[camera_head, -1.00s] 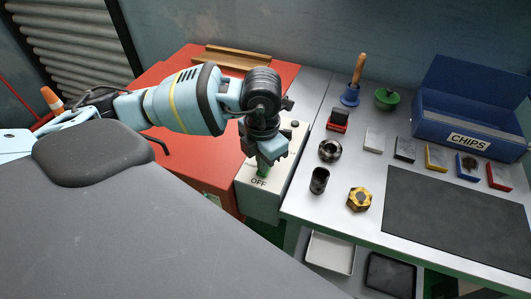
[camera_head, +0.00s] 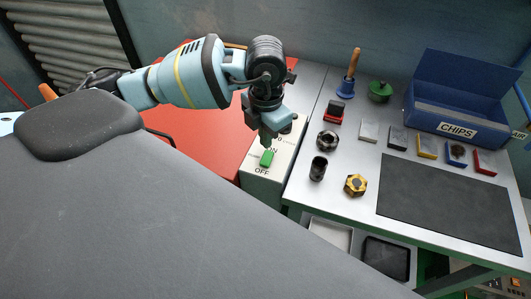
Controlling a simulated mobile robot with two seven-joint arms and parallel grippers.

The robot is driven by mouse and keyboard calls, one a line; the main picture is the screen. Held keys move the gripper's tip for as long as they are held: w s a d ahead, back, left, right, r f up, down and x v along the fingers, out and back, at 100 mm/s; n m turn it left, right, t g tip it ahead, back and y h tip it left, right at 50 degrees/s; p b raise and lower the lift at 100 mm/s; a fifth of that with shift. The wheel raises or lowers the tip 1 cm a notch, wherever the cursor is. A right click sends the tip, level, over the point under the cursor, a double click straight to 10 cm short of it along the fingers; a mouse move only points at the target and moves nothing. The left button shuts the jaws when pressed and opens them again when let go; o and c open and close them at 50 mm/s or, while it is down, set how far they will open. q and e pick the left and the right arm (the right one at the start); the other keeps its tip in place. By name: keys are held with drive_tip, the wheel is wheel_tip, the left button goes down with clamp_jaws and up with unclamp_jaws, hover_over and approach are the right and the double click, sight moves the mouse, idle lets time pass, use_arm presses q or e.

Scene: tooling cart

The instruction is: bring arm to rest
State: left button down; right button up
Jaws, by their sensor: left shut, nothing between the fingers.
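My left arm comes in from the upper left over the red cabinet. My left gripper (camera_head: 267,138) points down with its fingers shut and nothing between them. It shows just above and behind a green rocker switch (camera_head: 267,158) on a pale box marked ON and OFF. The fingertips appear apart from the switch, though the gripper covers part of the ON side of the box. My right gripper is not in view.
The red cabinet (camera_head: 205,138) lies under my arm. On the grey bench at right are a blue CHIPS bin (camera_head: 457,128), a bell-like blue tool with wooden handle (camera_head: 350,75), a black cup (camera_head: 318,168), a gold hex part (camera_head: 355,185) and a bare dark mat (camera_head: 450,203).

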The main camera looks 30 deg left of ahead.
use_arm(q)
drive_tip(key=shift+r, duration=0.5)
